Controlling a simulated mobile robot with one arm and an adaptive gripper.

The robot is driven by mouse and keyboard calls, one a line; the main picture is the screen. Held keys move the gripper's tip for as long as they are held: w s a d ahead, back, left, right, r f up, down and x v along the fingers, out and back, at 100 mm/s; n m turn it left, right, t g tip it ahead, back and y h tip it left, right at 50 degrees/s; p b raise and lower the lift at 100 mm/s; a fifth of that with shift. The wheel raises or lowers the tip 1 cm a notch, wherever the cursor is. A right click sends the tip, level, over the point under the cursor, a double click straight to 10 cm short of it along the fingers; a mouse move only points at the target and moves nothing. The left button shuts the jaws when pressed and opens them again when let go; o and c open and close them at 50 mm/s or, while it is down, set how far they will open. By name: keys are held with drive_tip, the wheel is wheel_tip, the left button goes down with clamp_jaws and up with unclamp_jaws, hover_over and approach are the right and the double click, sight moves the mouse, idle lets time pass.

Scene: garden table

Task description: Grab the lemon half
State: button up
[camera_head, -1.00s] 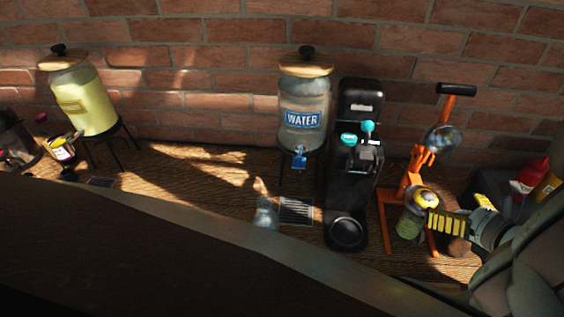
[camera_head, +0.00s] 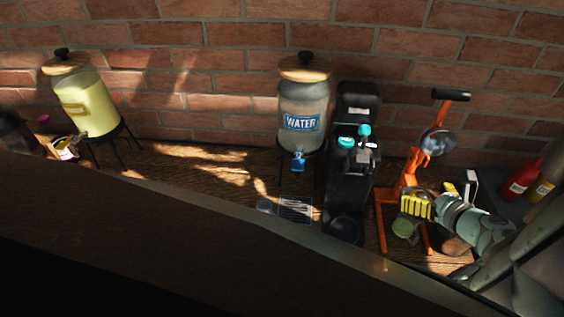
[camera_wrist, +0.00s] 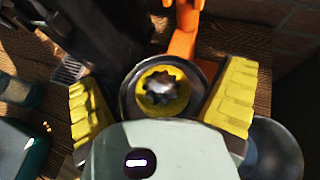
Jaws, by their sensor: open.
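The lemon half appears in the wrist view as a yellow ring with a dark, star-shaped middle (camera_wrist: 158,90). It sits in a round metal cup of the orange press (camera_head: 409,185), which also shows in the wrist view (camera_wrist: 184,40). My gripper (camera_wrist: 163,75) is open, with one yellow finger on each side of the cup and the lemon half between them. In the head view my gripper (camera_head: 416,205) is at the press, and its fingers hide the lemon half. I cannot tell whether the fingers touch it.
A green glass (camera_head: 404,227) stands below the press. A black machine (camera_head: 352,165) stands left of it, then a water dispenser (camera_head: 303,112). Red (camera_head: 521,180) and yellow (camera_head: 546,187) bottles stand at the right. A brick wall is behind. The left of the table has open room.

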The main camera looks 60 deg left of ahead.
sight(425, 192)
drive_tip(key=shift+a, duration=0.1)
drive_tip(key=c, duration=1.4)
drive_tip(key=shift+r, duration=0.1)
drive_tip(key=shift+c, duration=0.2)
drive_tip(key=shift+r, duration=0.7)
drive_tip(key=shift+s+r+b, duration=0.1)
drive_tip(key=shift+r+b, duration=0.5)
drive_tip(key=shift+r, duration=0.35)
drive_tip(key=s+d+b, duration=0.1)
drive_tip(key=s+d, duration=0.1)
drive_tip(key=s, duration=0.5)
drive_tip(key=s+d+r+b, duration=0.1)
drive_tip(key=s+d, duration=0.2)
drive_tip(key=s, duration=0.5)
drive_tip(key=shift+r, duration=0.25)
